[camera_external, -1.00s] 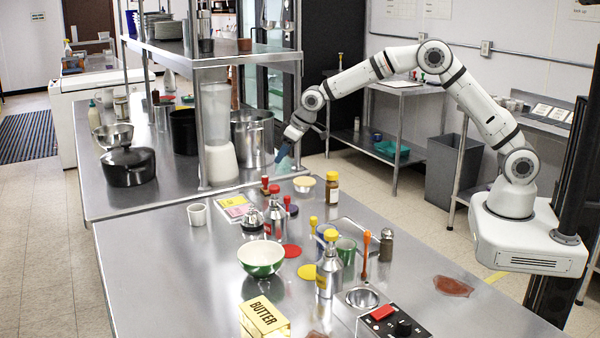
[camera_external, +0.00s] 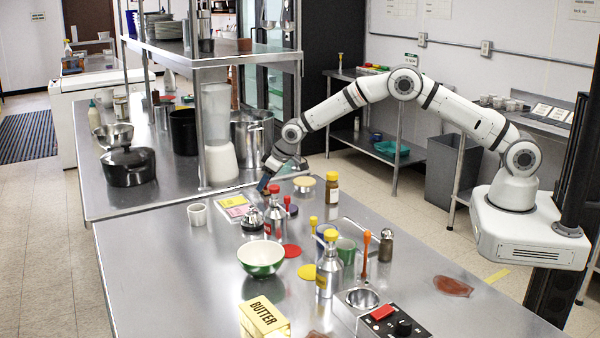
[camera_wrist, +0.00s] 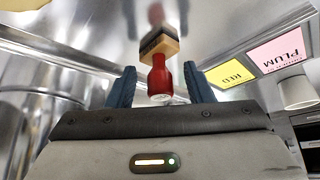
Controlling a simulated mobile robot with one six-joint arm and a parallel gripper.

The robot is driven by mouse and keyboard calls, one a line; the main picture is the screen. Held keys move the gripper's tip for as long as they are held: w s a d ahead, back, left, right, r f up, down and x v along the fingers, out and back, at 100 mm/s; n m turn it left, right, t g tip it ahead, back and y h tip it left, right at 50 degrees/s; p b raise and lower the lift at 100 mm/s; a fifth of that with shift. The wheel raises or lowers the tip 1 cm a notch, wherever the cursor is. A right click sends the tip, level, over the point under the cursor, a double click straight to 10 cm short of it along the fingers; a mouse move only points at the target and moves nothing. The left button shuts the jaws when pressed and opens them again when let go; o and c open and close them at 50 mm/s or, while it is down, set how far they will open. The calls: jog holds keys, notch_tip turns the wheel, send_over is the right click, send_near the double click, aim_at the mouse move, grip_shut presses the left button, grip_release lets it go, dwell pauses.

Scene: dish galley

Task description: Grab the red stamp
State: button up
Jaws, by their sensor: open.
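The red stamp (camera_wrist: 160,82) shows in the wrist view with a red handle and a wood and dark base. It stands on the steel counter, its handle towards me and its reflection beyond the base. My gripper (camera_wrist: 159,75) is open, with one blue finger on each side of the handle and a visible gap at both sides. In the external view my gripper (camera_external: 265,184) is low at the counter's far part, and a bit of the red stamp (camera_external: 274,188) shows beside it, the rest being hidden.
Yellow and pink cards (camera_external: 234,205) lie left of my gripper. A red-capped bottle (camera_external: 274,218), a silver dome-shaped item (camera_external: 252,218) and a red-topped item (camera_external: 288,205) stand close in front. A tan-topped bowl (camera_external: 304,184) and brown jar (camera_external: 332,190) are to the right. The shelf post (camera_external: 201,130) rises behind left.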

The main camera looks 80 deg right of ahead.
jog(key=shift+w+f, duration=0.1)
jog(key=shift+c, duration=0.5)
jog(key=c, duration=0.9)
